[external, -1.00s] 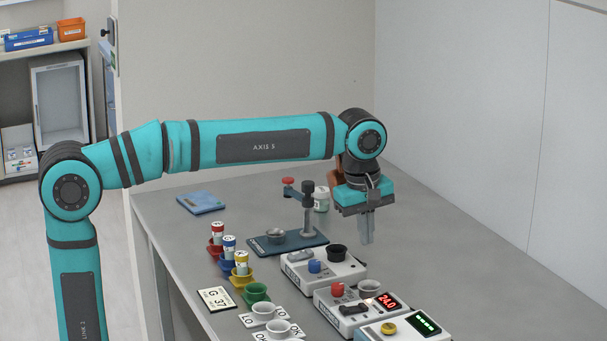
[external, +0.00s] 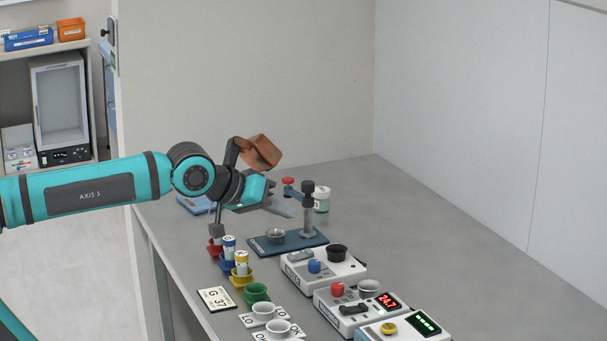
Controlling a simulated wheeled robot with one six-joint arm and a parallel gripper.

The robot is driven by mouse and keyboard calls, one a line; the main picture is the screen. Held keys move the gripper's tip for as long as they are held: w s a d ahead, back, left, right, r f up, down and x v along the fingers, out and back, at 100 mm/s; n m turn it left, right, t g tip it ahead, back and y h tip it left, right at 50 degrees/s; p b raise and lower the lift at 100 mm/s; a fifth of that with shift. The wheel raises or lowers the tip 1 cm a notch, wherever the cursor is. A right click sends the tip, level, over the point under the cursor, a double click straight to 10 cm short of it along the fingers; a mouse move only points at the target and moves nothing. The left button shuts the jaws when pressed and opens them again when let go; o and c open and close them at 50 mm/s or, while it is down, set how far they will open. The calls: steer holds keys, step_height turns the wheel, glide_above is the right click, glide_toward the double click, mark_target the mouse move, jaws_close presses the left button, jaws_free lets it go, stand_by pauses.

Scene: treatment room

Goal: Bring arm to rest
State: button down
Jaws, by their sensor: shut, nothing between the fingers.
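My gripper (external: 280,207) is at the end of my teal arm, above the left back part of the grey table (external: 400,205). Its fingers point to the right and are shut with nothing between them. It is in front of the blue folder-like item (external: 195,203) and hides part of it. It appears just left of the small press stand (external: 308,213) in the picture; whether they touch I cannot tell.
Below stand coloured cups (external: 241,279) with vials, a card marked G 37 (external: 217,299), and white cups (external: 278,327). Several devices (external: 322,267) with knobs line the front right. A white jar (external: 321,199) stands behind the press. The table's right back is clear.

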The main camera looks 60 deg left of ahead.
steer(key=s+a+m+t, duration=0.1)
steer(key=s+m+t, duration=0.4)
steer(key=s, duration=0.6)
steer(key=shift+s+a+r+m+t, duration=0.15)
steer(key=shift+s+r+m+t, duration=0.2)
steer(key=shift+m, duration=0.25)
steer(key=shift+w, duration=0.1)
stand_by(0.5)
